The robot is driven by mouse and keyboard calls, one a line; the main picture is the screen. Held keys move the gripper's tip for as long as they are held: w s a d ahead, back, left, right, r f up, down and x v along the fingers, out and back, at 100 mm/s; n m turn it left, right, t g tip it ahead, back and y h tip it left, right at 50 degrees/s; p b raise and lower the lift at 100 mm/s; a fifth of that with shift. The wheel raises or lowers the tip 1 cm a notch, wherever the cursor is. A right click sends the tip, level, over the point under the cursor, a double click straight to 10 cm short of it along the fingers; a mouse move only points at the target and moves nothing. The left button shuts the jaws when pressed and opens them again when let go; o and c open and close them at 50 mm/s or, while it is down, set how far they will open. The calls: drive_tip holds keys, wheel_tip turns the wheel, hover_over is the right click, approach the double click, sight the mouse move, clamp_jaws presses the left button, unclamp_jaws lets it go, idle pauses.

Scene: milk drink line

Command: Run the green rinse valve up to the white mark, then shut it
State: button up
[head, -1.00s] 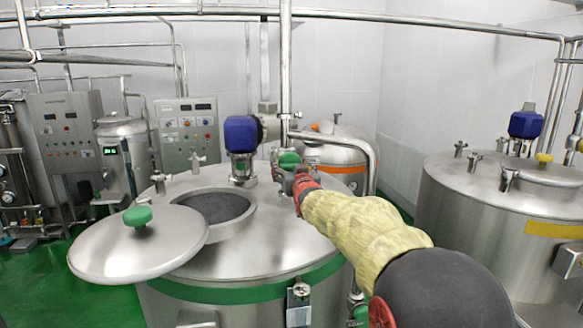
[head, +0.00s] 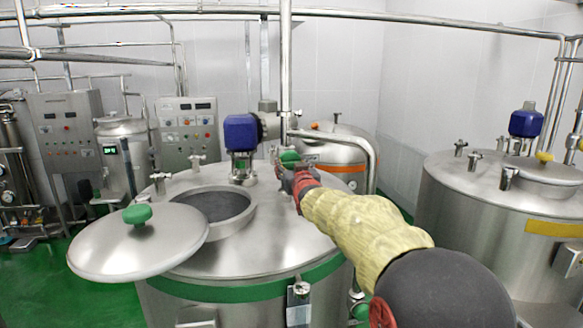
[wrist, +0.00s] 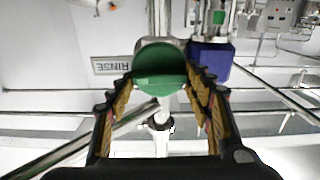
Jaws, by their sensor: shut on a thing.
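The green rinse valve knob (wrist: 160,70) sits between the two fingers of my gripper (wrist: 158,95) in the wrist view, and the gripper is shut on it. The near tank (head: 270,225) has a green band and an open round hatch (head: 214,207). I cannot make out a white mark in either view.
The hatch lid (head: 105,250) with a green knob is swung out at left. A blue motor (head: 241,133) stands just left of the valve. A vertical steel pipe (head: 286,60) and a bent pipe (head: 365,150) are close by. Another tank (head: 470,215) stands at right.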

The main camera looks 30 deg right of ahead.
drive_tip(key=shift+f+b, duration=0.15)
drive_tip(key=shift+b, duration=0.25)
drive_tip(key=n+b, duration=0.2)
drive_tip(key=b, duration=0.2)
drive_tip(key=n+b, duration=0.3)
drive_tip(key=shift+a+f+b, duration=0.1)
drive_tip(key=shift+f+b, duration=0.1)
drive_tip(key=shift+b, duration=0.15)
drive_tip(key=n+b, duration=0.2)
drive_tip(key=shift+r+b, duration=0.1)
drive_tip(key=shift+b, duration=0.3)
drive_tip(key=shift+r+n+b, duration=0.1)
drive_tip(key=shift+n+b, duration=0.6)
drive_tip(key=shift+n, duration=0.7)
drive_tip(key=shift+a, duration=0.1)
drive_tip(key=o, duration=1.1)
drive_tip(key=shift+o, duration=0.3)
